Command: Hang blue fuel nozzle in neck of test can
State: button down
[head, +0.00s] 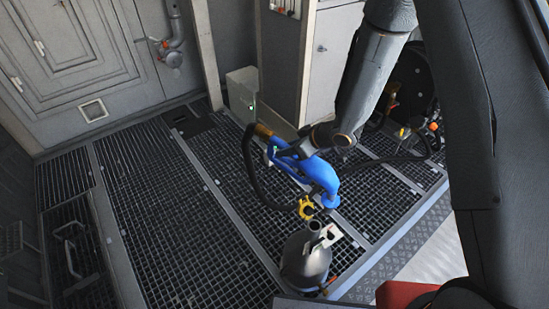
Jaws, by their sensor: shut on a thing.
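The blue fuel nozzle (318,172) is held in the air, its brass-coloured hose end (263,130) up to the left and its blue front end bent downward at right. My gripper (284,151) is shut on the nozzle's body; its fingers are partly hidden by the nozzle. The grey test can (303,263) stands upright on the grating below, with its neck (314,227) at the top and a pale tag or plate beside it. The nozzle's front end appears above the can and apart from the neck. A yellow fitting (307,208) shows between them.
A black hose (250,170) loops down from the nozzle, and hose runs right towards a dark reel (411,80). A grey cabinet (332,60) and pale box (243,92) stand behind. The grating (165,215) at left is mostly clear.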

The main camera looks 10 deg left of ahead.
jog(key=s+a+f+n+b, duration=0.1)
jog(key=s+a+f+b, duration=0.1)
jog(key=f, duration=0.5)
jog(key=shift+a+f+g+y+b, duration=0.3)
jog(key=shift+a+f+y+b, duration=0.1)
jog(key=shift+a+b, duration=0.45)
jog(key=shift+f, duration=0.35)
jog(key=shift+f, duration=0.4)
jog(key=shift+f+b, duration=1.05)
jog(key=shift+f, duration=0.35)
